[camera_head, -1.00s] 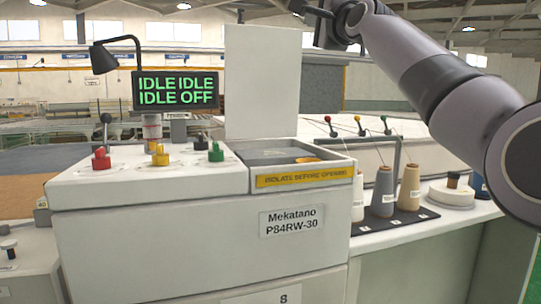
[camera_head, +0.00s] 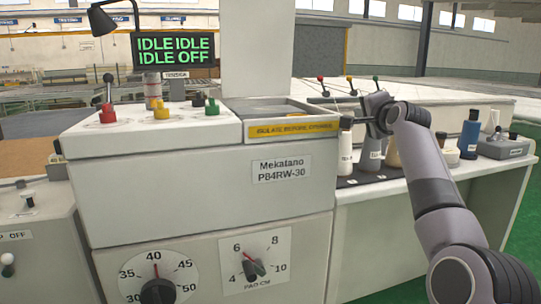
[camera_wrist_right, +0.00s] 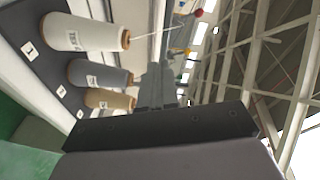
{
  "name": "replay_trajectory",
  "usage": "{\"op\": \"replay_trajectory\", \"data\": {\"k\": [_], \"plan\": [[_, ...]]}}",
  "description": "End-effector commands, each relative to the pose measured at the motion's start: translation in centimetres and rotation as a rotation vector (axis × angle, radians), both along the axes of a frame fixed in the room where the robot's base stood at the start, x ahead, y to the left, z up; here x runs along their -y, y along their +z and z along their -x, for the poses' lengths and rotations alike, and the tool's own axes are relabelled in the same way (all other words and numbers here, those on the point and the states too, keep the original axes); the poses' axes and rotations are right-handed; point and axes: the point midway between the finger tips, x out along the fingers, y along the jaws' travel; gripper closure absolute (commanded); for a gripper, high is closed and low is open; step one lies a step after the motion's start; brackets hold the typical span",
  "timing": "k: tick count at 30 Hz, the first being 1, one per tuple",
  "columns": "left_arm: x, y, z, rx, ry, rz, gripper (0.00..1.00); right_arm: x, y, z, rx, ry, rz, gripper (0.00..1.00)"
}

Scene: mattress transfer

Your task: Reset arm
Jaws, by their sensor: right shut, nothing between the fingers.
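The gripper is shut and holds nothing. In the right wrist view its dark jaws (camera_wrist_right: 158,85) show next to the cones. My left gripper is in neither view.
The white machine (camera_head: 200,200) has red, yellow and green knobs on top and an IDLE/OFF display (camera_head: 172,47). A white cone (camera_wrist_right: 85,32) and other cones stand on a dark mat.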

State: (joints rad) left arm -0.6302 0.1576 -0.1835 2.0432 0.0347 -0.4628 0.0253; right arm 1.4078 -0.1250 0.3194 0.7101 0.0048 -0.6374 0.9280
Motion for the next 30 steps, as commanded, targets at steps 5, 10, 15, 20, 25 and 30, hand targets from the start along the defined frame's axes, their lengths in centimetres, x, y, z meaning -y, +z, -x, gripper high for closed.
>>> {"op": "replay_trajectory", "data": {"k": [5, 10, 15, 20, 25, 30], "plan": [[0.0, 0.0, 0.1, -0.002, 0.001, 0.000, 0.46, 3.1, -9.8, 1.5, -0.122, -0.027, 0.152, 1.00], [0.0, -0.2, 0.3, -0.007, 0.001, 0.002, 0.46, 5.0, -17.9, 4.6, -0.235, -0.023, 0.303, 1.00], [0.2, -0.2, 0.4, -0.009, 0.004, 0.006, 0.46, 6.1, -25.3, 8.9, -0.347, 0.010, 0.455, 1.00], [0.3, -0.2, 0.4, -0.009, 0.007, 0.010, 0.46, 6.5, -31.4, 14.0, -0.451, 0.066, 0.598, 1.00], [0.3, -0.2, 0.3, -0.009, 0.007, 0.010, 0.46, 6.3, -36.7, 20.3, -0.554, 0.153, 0.742, 1.00], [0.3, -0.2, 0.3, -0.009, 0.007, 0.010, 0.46, 5.6, -40.9, 27.4, -0.648, 0.267, 0.875, 1.00]]}}
